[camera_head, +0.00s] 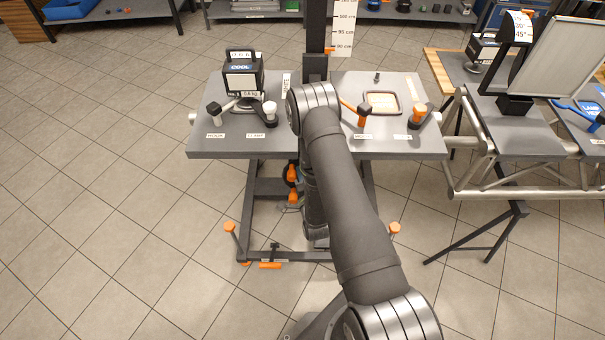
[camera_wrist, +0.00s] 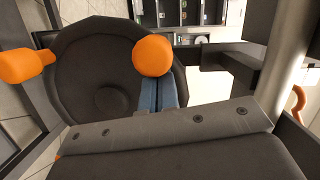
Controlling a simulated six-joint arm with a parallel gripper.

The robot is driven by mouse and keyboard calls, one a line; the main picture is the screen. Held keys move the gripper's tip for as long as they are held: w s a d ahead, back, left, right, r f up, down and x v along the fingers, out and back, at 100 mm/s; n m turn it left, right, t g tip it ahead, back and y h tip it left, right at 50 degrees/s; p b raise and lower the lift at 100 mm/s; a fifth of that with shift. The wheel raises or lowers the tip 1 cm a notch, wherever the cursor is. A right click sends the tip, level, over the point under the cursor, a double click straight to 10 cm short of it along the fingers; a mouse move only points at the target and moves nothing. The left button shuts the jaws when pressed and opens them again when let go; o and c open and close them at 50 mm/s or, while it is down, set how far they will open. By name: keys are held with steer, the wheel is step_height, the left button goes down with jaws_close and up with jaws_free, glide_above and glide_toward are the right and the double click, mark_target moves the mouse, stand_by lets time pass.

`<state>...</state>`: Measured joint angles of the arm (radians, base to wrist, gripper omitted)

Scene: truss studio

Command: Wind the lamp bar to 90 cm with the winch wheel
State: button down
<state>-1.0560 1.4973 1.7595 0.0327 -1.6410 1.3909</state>
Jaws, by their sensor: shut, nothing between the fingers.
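The winch wheel (camera_wrist: 105,70) is a dark round disc filling the left of the wrist view. In the head view, orange parts (camera_head: 292,173) show at a dark wheel under the table, beside my arm. My gripper (camera_wrist: 160,94) shows as narrow blue-grey fingers, shut and empty, just below the knob; contact cannot be told. My arm hides the gripper in the head view. A height scale (camera_head: 344,25) has an orange pointer (camera_head: 329,50) beside its lowest visible mark, 90 cm. The lamp bar is not clearly seen.
The grey table (camera_head: 230,148) carries a COOL box (camera_head: 243,80), several levers and a framed tray (camera_head: 383,103). A dark post (camera_head: 316,35) rises behind it. A truss (camera_head: 520,185) stands to the right. The tiled floor is open at left.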

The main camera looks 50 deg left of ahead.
steer(key=shift+s, duration=0.1)
steer(key=s+d+r, duration=0.1)
steer(key=s+d, duration=0.1)
steer(key=d, duration=0.9)
steer(key=shift+d, duration=0.15)
steer(key=shift+s, duration=0.1)
steer(key=w+a+f, duration=0.1)
steer(key=w+a, duration=0.1)
steer(key=a, duration=0.9)
steer(key=shift+w+a, duration=0.15)
steer(key=shift+a, duration=0.05)
stand_by(0.3)
